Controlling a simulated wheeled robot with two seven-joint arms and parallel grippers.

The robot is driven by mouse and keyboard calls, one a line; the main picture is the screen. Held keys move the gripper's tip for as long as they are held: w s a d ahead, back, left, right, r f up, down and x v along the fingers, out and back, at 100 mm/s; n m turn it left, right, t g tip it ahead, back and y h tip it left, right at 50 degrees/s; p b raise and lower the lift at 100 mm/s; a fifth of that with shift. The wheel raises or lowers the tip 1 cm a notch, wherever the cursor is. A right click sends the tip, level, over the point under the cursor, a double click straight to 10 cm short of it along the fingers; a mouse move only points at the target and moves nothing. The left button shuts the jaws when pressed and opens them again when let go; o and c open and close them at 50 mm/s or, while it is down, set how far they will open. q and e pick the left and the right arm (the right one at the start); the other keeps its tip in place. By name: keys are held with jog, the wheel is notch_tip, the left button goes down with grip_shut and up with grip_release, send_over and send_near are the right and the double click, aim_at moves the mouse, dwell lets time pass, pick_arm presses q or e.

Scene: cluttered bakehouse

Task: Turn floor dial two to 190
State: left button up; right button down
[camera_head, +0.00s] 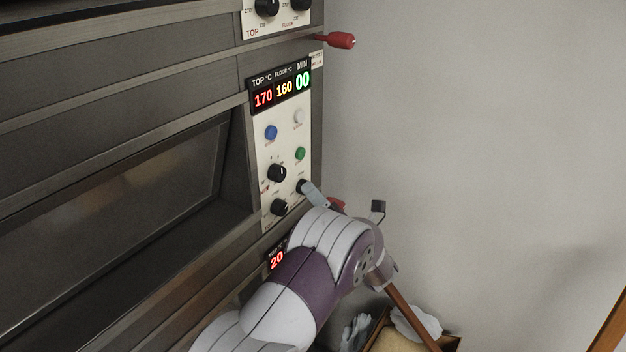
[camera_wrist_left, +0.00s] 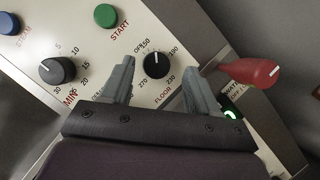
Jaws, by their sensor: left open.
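The black floor dial (camera_wrist_left: 156,65) sits in the left wrist view above the label FLOOR. Its white mark points up, between the printed 150 and 190 and nearer 150. In the head view the same dial (camera_head: 302,186) is small beside a grey finger. The panel's display (camera_head: 284,90) reads TOP 170, FLOOR 160 and MIN 00. My left gripper (camera_wrist_left: 157,76) is open, with one finger on each side of the dial. A gap shows on both sides; any contact is unclear. My right gripper is not seen.
A red handle (camera_wrist_left: 250,72) stands out close to the right finger in the left wrist view. The minute knob (camera_wrist_left: 57,70) and green start button (camera_wrist_left: 105,15) are to the left. In the head view, a bare wall (camera_head: 470,130) lies right of the oven.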

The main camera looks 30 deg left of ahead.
pick_arm(q)
jog(key=shift+w+a+r, duration=0.2)
jog(key=shift+a+r, duration=0.15)
jog(key=shift+a, duration=0.4)
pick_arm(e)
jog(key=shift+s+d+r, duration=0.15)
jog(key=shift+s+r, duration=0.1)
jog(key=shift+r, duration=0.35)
pick_arm(q)
jog(key=c, duration=1)
jog(key=shift+f, duration=0.1)
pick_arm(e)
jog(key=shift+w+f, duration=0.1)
